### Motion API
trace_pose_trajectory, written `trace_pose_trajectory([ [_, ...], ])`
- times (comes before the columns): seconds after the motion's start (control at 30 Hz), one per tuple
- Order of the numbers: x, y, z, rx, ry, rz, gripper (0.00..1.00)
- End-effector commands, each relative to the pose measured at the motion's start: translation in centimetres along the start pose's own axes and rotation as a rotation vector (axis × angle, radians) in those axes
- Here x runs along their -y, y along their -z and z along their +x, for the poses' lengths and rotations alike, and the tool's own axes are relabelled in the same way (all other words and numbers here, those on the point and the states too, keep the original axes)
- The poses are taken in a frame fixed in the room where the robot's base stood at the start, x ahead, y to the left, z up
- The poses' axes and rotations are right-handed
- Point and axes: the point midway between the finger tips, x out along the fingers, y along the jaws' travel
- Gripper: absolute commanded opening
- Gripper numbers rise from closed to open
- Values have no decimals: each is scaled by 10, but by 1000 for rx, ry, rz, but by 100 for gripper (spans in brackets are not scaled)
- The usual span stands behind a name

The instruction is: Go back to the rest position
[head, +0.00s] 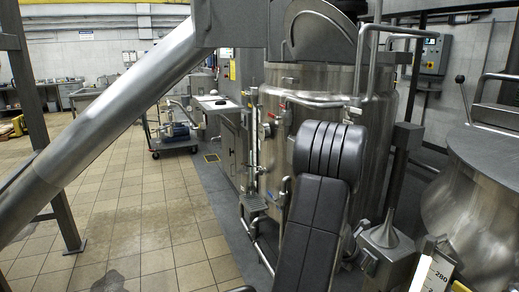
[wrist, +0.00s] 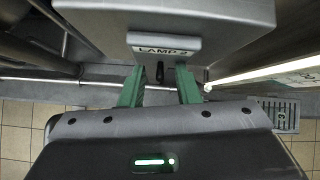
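In the wrist view, my gripper (wrist: 160,80) has two green fingers held apart, with a clear gap between them. Just beyond them is a grey box (wrist: 225,14) with a plate labelled "LAMP 2" (wrist: 165,46). A small dark switch lever (wrist: 160,72) hangs under the plate and shows in the gap between the fingers. Neither finger appears to touch it. In the head view, my dark grey arm rises in front of the steel mixer, and my gripper is hidden there.
A jacketed steel mixer (head: 385,112) stands close beyond my arm, with pipes around it. Another steel vessel (head: 480,205) is at the right. A thick diagonal pipe (head: 110,110) crosses the left. A trolley with a blue pump (head: 177,131) stands farther back. The tiled floor (head: 130,215) at left is open.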

Motion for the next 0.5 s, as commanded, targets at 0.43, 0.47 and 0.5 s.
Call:
trace_pose_trajectory([
  [0.43, 0, -1, -7, 3, -1, 2, 29],
  [0.47, 0, -2, -10, 2, -1, 2, 29],
  [0.5, 0, -2, -14, 2, -1, 2, 29],
])
